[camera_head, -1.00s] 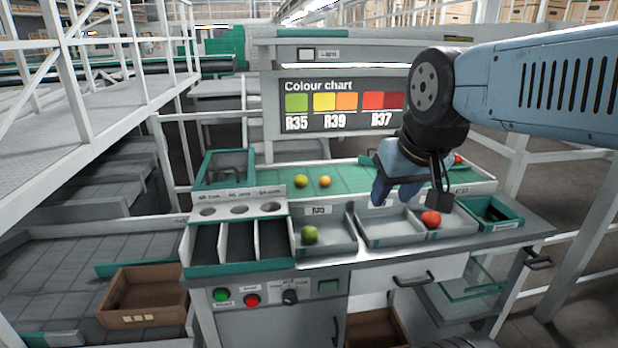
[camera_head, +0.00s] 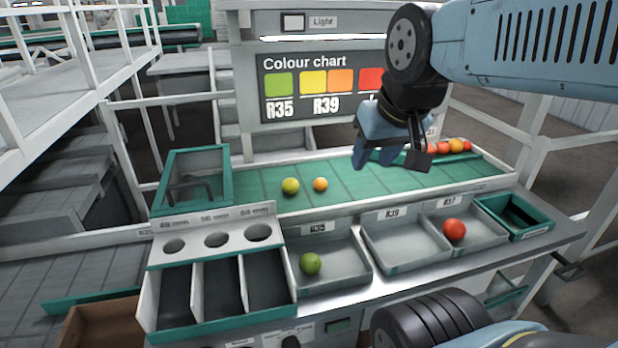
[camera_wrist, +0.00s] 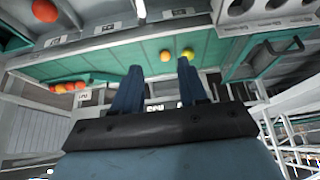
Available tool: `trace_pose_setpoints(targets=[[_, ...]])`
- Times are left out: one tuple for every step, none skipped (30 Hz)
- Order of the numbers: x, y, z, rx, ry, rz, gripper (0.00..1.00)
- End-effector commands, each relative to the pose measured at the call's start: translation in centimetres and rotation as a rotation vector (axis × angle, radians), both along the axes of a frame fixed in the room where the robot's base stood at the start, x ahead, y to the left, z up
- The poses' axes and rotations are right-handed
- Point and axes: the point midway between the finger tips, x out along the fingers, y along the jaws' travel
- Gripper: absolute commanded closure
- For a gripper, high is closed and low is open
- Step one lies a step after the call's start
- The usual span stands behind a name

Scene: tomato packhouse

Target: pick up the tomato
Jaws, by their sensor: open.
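Several tomatoes are in view, and the frames do not show which one is meant. A yellow-green tomato (camera_head: 290,186) and a smaller orange tomato (camera_head: 320,184) lie close together on the green belt (camera_head: 365,182). A green tomato (camera_head: 311,264) lies in the R35 tray and a red tomato (camera_head: 454,229) in the R37 tray. My gripper (camera_head: 373,160) is open and empty, above the belt, right of the orange tomato. In the wrist view, the orange tomato (camera_wrist: 165,55) and the yellow-green tomato (camera_wrist: 188,53) show beyond the fingertips (camera_wrist: 159,66), apart from them.
A row of red and orange tomatoes (camera_head: 456,146) lies at the belt's far right. The R39 tray (camera_head: 400,246) is empty. A green-rimmed bin (camera_head: 515,217) stands at the right. A divided holder (camera_head: 213,262) with round holes and a green-framed box (camera_head: 192,180) stand at the left.

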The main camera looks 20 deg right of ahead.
Motion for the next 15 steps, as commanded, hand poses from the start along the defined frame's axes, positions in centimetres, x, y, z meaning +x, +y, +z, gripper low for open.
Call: trace_pose_setpoints(targets=[[0.0, 0.0, 0.0, 0.000, 0.000, 0.000, 0.57], [0.0, 0.0, 0.0, 0.000, 0.000, 0.000, 0.57], [0.0, 0.0, 0.0, 0.000, 0.000, 0.000, 0.57], [0.0, 0.0, 0.0, 0.000, 0.000, 0.000, 0.57], [0.0, 0.0, 0.0, 0.000, 0.000, 0.000, 0.57], [0.0, 0.0, 0.0, 0.000, 0.000, 0.000, 0.56], [0.0, 0.0, 0.0, 0.000, 0.000, 0.000, 0.53], [0.0, 0.0, 0.0, 0.000, 0.001, 0.000, 0.50], [0.2, 0.0, 0.1, -0.002, 0.003, 0.001, 0.46], [0.3, 0.0, 0.1, -0.003, 0.005, 0.002, 0.43], [0.5, 0.0, 0.2, -0.006, 0.009, 0.003, 0.40], [0.9, 0.0, 0.3, -0.010, 0.016, 0.005, 0.36], [1.3, 0.0, 0.3, -0.014, 0.023, 0.007, 0.33], [1.7, 0.0, 0.4, -0.018, 0.030, 0.010, 0.31], [2.3, -0.2, 0.5, -0.024, 0.042, 0.013, 0.27]])
